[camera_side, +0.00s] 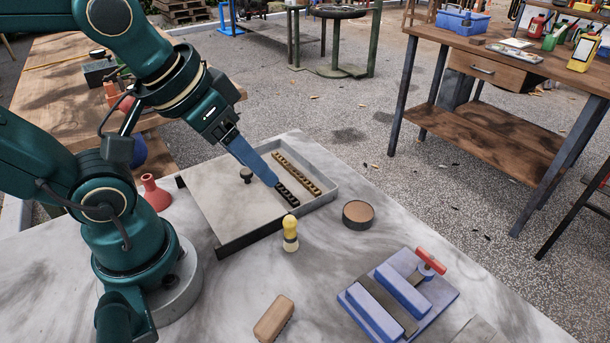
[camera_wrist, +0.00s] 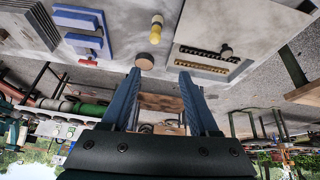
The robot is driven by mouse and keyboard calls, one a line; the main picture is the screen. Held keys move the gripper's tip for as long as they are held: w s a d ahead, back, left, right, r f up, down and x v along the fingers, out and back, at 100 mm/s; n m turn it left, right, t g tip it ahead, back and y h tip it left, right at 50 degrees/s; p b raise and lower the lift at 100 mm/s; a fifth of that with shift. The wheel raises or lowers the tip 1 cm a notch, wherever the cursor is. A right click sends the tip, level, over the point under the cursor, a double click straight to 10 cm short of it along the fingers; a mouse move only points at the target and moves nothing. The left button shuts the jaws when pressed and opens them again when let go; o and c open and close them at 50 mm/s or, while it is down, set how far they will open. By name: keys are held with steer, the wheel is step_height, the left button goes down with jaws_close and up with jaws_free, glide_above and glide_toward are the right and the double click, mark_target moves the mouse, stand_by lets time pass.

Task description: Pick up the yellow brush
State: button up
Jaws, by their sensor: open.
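The yellow brush (camera_side: 290,230) stands upright on the grey marbled table, just in front of the shallow tray. It has a yellow upper part, a dark band and a pale lower part. In the wrist view the yellow brush (camera_wrist: 156,24) shows near the top, beyond and between my fingertips. My gripper (camera_side: 272,180) is over the tray, behind the brush and a little to its left in the side view. Its two blue fingers (camera_wrist: 158,73) are spread apart with nothing between them. The gripper does not touch the brush.
A round brown-topped disc (camera_side: 358,214) lies right of the brush. A blue vise-like fixture (camera_side: 400,295) and a tan block (camera_side: 273,318) are in front. A red cone-shaped piece (camera_side: 155,192) stands left. Table between brush and fixture is clear.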

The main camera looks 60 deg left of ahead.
mark_target(290, 218)
steer(key=w+f+g, duration=0.1)
steer(key=f, duration=0.1)
steer(key=w+d+f+n+g, duration=0.1)
steer(key=w+f+g, duration=0.1)
steer(key=f, duration=0.1)
steer(key=w+f+n+g, duration=0.1)
steer(key=w+f+g, duration=0.1)
steer(key=f, duration=0.1)
steer(key=shift+d, duration=0.15)
steer(key=shift+s+f+g, duration=0.15)
steer(key=shift+f+g, duration=0.25)
steer(key=shift+f, duration=2.55)
jaws_close()
